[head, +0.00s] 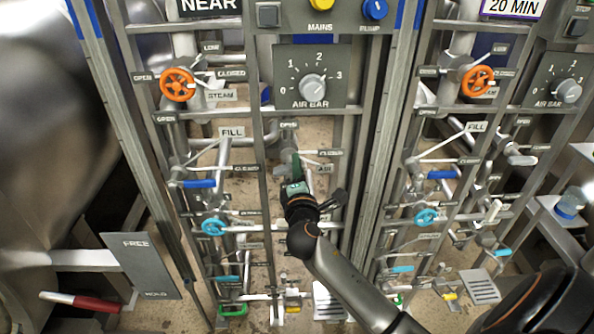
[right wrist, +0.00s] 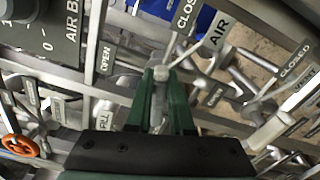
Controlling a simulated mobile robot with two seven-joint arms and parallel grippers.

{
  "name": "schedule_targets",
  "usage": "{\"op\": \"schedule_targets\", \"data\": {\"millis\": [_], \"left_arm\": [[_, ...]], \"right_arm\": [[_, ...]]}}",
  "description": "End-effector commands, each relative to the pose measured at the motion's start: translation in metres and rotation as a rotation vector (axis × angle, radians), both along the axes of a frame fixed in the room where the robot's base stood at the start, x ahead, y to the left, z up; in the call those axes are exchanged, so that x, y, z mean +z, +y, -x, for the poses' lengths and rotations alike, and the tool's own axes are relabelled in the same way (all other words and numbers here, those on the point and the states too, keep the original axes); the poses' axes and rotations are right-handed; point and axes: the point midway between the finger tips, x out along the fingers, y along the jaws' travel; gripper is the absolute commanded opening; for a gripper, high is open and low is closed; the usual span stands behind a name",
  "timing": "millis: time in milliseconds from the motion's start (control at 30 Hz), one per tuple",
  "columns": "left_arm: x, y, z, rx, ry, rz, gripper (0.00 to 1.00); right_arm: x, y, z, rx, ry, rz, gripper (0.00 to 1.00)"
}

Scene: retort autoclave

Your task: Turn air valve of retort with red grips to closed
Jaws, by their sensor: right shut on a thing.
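The air valve of the left panel is beside the AIR label (head: 323,168), between an OPEN label (head: 288,125) and a CLOSED label (head: 330,153). My right gripper (head: 296,160) is at this valve, its green fingers shut on the valve handle. In the right wrist view, the grey valve handle (right wrist: 160,74) shows between the fingertips, near OPEN (right wrist: 107,58) and CLOSED (right wrist: 185,15) labels. My fingers hide much of the handle, and I cannot tell its exact angle. A lever with a red grip (head: 97,303) is at the lower left. My left gripper is not in view.
Above are the AIR BAR dial (head: 312,86) and an orange handwheel (head: 177,84). Below left are a blue lever (head: 199,184) and a blue handwheel (head: 214,225). Pipes and metal uprights crowd the valve. A similar panel with its own orange handwheel (head: 478,81) stands right.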

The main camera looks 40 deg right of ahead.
Motion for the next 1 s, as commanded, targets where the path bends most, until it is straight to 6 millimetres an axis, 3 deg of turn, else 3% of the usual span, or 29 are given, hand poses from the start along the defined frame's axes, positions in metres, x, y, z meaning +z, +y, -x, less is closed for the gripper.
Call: {"op": "schedule_targets", "data": {"millis": [400, 1000], "left_arm": [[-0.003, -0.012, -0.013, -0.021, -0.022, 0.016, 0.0], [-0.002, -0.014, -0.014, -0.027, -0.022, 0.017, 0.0]], "right_arm": [[-0.007, -0.001, 0.001, -0.001, -0.125, -0.206, 0.0], [-0.006, 0.0, 0.0, 0.0, -0.151, -0.253, 0.0]]}}
